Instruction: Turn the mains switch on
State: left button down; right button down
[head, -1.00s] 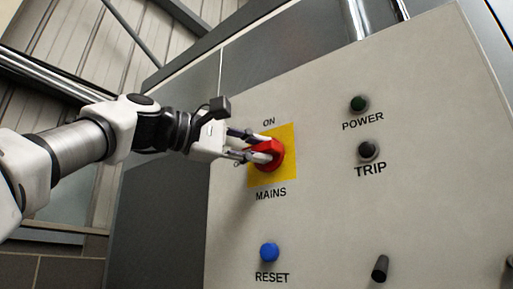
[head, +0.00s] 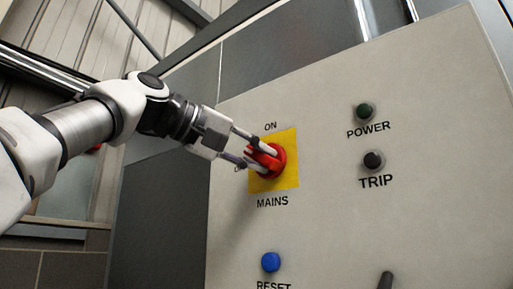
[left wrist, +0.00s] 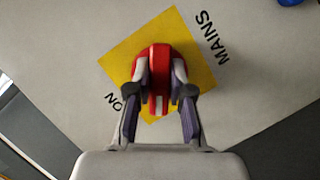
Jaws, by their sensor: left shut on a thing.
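The red mains switch (head: 272,161) is a rotary knob on a yellow square plate (head: 291,177), with ON printed above and MAINS below. A label to its left is mostly covered by my gripper. My left gripper (head: 262,158) comes in from the left and is shut on the knob's raised handle. In the left wrist view the handle (left wrist: 159,62) lies between both fingers, with a white stripe along it. The stripe's near end points between the ON label and the side opposite MAINS and ON's right, so the handle is slanted. My right gripper is not in view.
The grey panel also carries a dark green POWER lamp (head: 364,112), a dark TRIP lamp (head: 373,160), a blue RESET button (head: 271,262) and a black knob (head: 385,281) at the bottom. The panel face around the switch is otherwise flat and clear.

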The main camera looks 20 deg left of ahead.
pick_arm(q)
jog(key=shift+w+d+f+m+y+p, duration=0.1)
jog(key=shift+m+y+p, duration=0.1)
jog(key=shift+m+y, duration=0.25)
jog(key=shift+f+m+y+p, duration=0.1)
jog(key=shift+m+y+p, duration=0.15)
jog(key=shift+m, duration=0.4)
jog(key=shift+m+y, duration=0.5)
jog(key=shift+m, duration=0.4)
jog(key=m+y, duration=0.2)
jog(key=m, duration=0.1)
jog(key=shift+f+t+y, duration=0.2)
jog(key=shift+t+y, duration=0.1)
jog(key=shift+m, duration=0.4)
jog(key=c, duration=1)
grip_release()
jog(key=shift+c, duration=0.2)
jog(key=shift+w, duration=0.1)
jog(key=shift+r, duration=0.1)
jog(key=shift+r, duration=0.15)
